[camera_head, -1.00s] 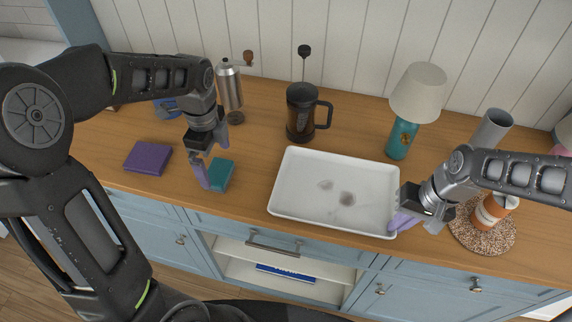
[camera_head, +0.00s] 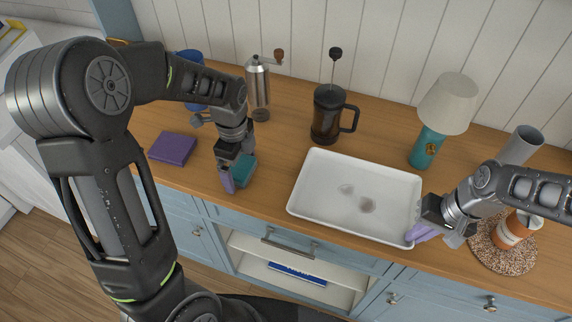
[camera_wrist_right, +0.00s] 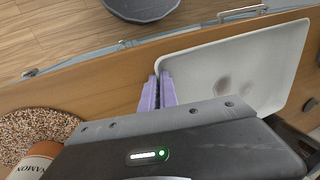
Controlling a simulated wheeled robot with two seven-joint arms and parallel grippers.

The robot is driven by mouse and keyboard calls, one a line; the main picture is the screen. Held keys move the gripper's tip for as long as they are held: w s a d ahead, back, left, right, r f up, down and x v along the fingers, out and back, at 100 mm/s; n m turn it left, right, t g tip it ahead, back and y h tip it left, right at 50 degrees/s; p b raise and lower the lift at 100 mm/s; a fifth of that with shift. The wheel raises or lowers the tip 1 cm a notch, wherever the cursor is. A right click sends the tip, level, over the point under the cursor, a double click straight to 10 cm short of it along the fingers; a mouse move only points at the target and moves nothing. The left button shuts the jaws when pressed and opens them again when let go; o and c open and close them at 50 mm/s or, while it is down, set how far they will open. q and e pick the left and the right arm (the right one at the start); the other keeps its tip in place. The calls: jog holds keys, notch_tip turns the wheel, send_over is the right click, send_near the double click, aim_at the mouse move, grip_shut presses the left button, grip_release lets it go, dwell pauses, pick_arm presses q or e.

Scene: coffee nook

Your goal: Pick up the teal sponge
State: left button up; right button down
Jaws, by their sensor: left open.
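The teal sponge (camera_head: 244,170) lies on the wooden counter, left of the white tray. My left gripper (camera_head: 235,178) is open and lowered at it, with a purple finger at its near left side. The far finger is hidden, so I cannot tell whether it touches the sponge. My right gripper (camera_head: 422,232) is at the near right corner of the white tray (camera_head: 300,207). In the right wrist view its purple fingers (camera_wrist_right: 160,88) are close together, one on each side of the tray's rim (camera_wrist_right: 185,54).
A purple block (camera_head: 173,149) lies left of the sponge. A steel grinder (camera_head: 258,88), a French press (camera_head: 326,116) and a teal lamp (camera_head: 425,145) stand behind.

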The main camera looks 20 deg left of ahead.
aim_at(240, 166)
pick_arm(q)
jog(key=shift+c, duration=0.6)
jog(key=c, duration=1.4)
jog(key=shift+o, duration=0.2)
notch_tip(240, 166, up, 10)
jog(key=shift+r, duration=0.1)
